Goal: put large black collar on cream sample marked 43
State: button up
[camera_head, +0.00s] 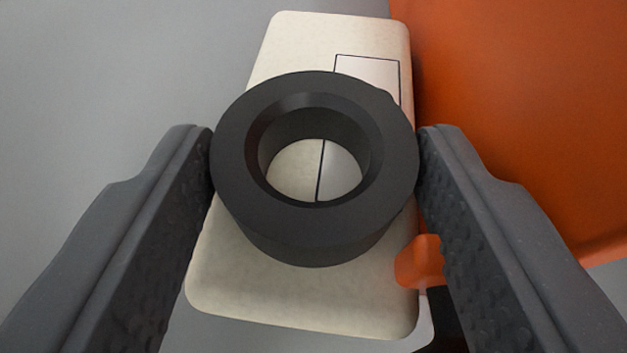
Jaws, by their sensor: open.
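The large black collar (312,234) is a thick ring near the middle of the head camera view. It sits over the cream sample (245,290), a rounded block whose top shows through the hole. A dark line and part of a rectangular label outline (368,68) show on the sample. The collar hides most of the label, and no number can be read. My gripper (315,155) is open, with one finger on each side of the collar, close to its sides. I cannot tell whether the fingers touch it, or whether the collar rests fully on the sample.
A large orange surface (510,110) lies to the right of the sample. A small orange piece (418,262) sits at the sample's lower right edge, beside my right finger. The grey surface (110,70) at the left is clear.

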jog(key=s+a+r+t+b, duration=0.1)
jog(key=s+t+b, duration=0.1)
jog(key=s, duration=1.8)
jog(key=shift+a+m+h+b, duration=0.15)
jog(key=shift+m+h+b, duration=0.15)
jog(key=shift+h+b, duration=0.1)
notch_tip(320, 180, down, 12)
jog(key=b, duration=1.2)
jog(key=shift+f, duration=0.1)
